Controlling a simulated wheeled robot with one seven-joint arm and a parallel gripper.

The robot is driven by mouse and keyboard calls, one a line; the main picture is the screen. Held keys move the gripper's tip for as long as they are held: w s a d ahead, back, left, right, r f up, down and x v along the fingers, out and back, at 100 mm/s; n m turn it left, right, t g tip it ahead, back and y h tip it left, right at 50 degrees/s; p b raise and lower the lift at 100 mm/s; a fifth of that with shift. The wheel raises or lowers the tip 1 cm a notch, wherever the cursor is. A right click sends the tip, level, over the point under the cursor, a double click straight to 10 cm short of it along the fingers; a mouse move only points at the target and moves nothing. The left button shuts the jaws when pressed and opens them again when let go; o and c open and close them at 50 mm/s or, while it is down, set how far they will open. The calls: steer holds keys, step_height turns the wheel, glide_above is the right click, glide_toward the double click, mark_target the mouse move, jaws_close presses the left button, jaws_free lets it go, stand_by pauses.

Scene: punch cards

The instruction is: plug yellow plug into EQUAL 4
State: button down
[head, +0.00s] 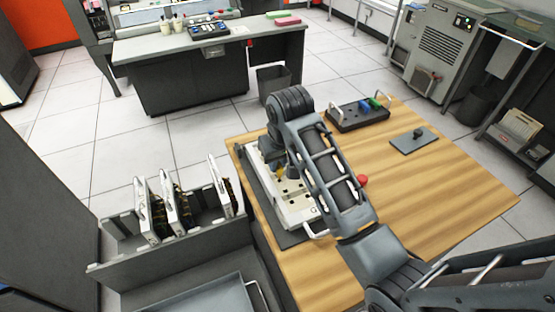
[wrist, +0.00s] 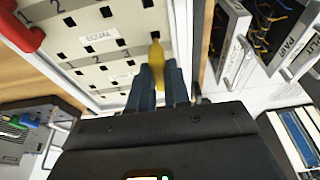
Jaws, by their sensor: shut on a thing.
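The yellow plug (wrist: 157,62) is between the two fingers of my gripper (wrist: 158,82) in the wrist view, pointing at the white plug panel (wrist: 75,25). Its tip is at the panel's right side, close to the end of a row of square holes near the EQUAL label (wrist: 100,36). I cannot tell whether the tip is in a hole or just above it. In the head view a little of the yellow plug (head: 281,172) shows below my gripper (head: 275,158), over the panel (head: 297,208). My arm hides the panel's right part.
A dark rack (head: 345,116) with a blue and a green plug stands on the wooden table (head: 450,195). A grey plate with a black knob (head: 412,140) lies to its right. A red knob (head: 363,180) is by the panel. A card rack (head: 190,245) stands left of the table.

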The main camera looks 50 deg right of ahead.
mark_target(282, 169)
steer(key=shift+f, duration=1.25)
stand_by(1.2)
steer(key=c, duration=1)
jaws_free()
steer(key=shift+a+r, duration=0.1)
steer(key=shift+r, duration=0.4)
steer(key=v, duration=0.6)
steer(key=shift+s+r+b, duration=0.2)
steer(key=shift+r+b, duration=0.15)
